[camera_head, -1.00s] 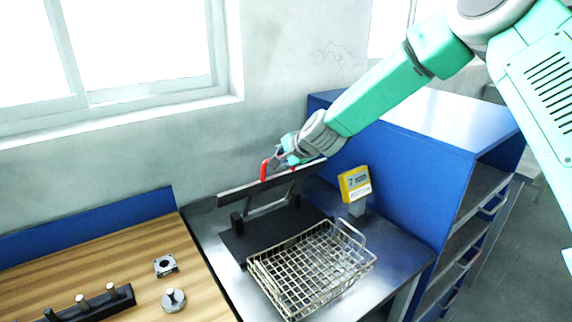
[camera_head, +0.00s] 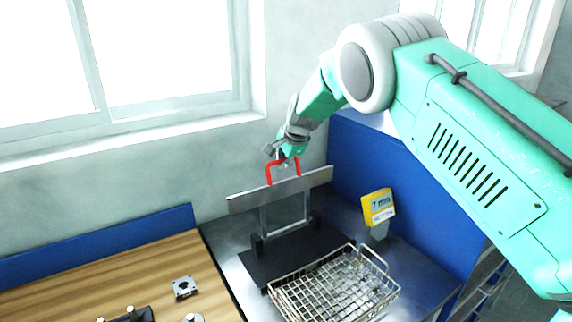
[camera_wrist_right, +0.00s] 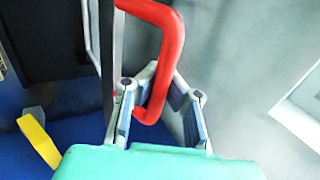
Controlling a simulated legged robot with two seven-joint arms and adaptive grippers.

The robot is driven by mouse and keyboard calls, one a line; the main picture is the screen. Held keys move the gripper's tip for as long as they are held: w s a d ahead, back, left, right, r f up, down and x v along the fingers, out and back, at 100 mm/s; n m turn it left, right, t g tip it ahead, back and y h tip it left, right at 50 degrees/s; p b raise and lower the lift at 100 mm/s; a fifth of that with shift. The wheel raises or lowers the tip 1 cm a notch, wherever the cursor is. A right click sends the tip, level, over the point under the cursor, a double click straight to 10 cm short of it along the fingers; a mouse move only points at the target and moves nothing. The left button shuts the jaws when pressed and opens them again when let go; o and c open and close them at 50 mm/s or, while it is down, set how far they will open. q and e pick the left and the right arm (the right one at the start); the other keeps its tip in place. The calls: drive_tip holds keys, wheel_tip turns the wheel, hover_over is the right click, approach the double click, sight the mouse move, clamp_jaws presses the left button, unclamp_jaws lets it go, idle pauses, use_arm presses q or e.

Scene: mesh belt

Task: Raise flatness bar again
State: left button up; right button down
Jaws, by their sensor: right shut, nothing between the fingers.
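The flatness bar (camera_head: 245,201) is a long grey strip carried on a pale frame above a black base plate (camera_head: 262,262). It stands raised, with clear space between it and the plate. A red handle (camera_head: 269,172) sits on its top edge. My right gripper (camera_head: 283,157) is at the top of that handle. In the right wrist view the red handle (camera_wrist_right: 172,45) runs down across my right gripper (camera_wrist_right: 155,75), whose fingers curve together at the tips. I cannot tell whether they touch the handle. My left gripper is not in view.
A wire mesh basket (camera_head: 286,297) stands in front of the bar on the metal table. A yellow display (camera_head: 378,206) reading 7 mm stands right of it, before a blue panel (camera_head: 365,165). A wooden bench (camera_head: 110,275) with metal parts is at left.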

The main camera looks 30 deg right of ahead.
drive_tip(key=shift+w+a+r, duration=0.15)
drive_tip(key=shift+w+r, duration=0.25)
drive_tip(key=shift+w, duration=0.35)
drive_tip(key=c, duration=1.6)
unclamp_jaws()
drive_tip(key=shift+a+v, duration=0.15)
drive_tip(key=shift+v, duration=1.9)
drive_tip(key=shift+a+v, duration=0.15)
drive_tip(key=shift+v, duration=1.85)
drive_tip(key=shift+a+v, duration=0.15)
drive_tip(key=shift+v, duration=1.9)
drive_tip(key=shift+d, duration=0.2)
drive_tip(key=shift+s+f, duration=0.1)
drive_tip(key=shift+f, duration=0.05)
